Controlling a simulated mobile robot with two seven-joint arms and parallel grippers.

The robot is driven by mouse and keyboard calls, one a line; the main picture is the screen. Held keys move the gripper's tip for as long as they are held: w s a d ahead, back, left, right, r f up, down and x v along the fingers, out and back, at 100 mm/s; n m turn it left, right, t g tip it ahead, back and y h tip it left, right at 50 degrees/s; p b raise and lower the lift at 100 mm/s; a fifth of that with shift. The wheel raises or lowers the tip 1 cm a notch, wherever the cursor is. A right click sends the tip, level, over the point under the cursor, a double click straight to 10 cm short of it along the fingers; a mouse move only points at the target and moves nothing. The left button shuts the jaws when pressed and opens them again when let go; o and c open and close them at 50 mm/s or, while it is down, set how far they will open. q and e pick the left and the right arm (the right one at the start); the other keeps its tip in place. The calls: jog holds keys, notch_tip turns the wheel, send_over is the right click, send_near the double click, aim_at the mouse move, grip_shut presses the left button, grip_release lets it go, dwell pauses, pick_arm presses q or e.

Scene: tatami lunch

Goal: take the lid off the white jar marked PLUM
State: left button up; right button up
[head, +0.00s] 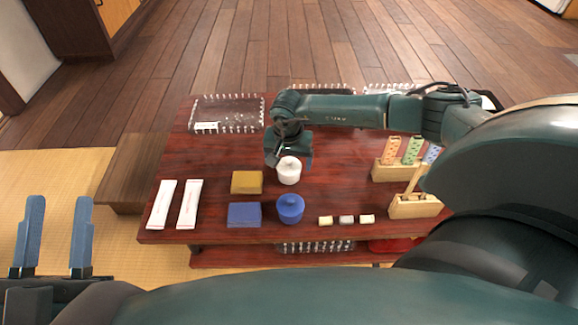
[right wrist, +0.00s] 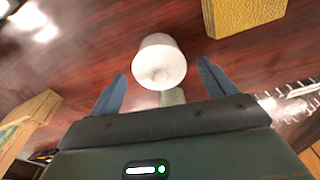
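The white jar (head: 289,172) stands upright on the dark red low table (head: 340,190), right of the yellow block. Its white top with a small knob shows in the right wrist view (right wrist: 160,62); no lettering is readable. My right gripper (head: 289,161) is open over the jar, pointing down. In the right wrist view its blue fingers (right wrist: 163,70) are apart, one on each side of the jar's top, with gaps visible. Whether the fingertips are level with the lid I cannot tell. My left gripper (head: 59,202) is open and empty, off the table at the left.
A blue jar (head: 290,208) stands in front of the white one. A yellow block (head: 247,182) and blue block (head: 244,214) lie left of it. Small pieces (head: 346,219) lie at the front. Wooden holders (head: 414,207) stand right; two white packets (head: 188,204) lie left.

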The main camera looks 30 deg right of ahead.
jog(key=c, duration=0.9)
jog(key=shift+r, duration=0.15)
jog(key=shift+c, duration=0.2)
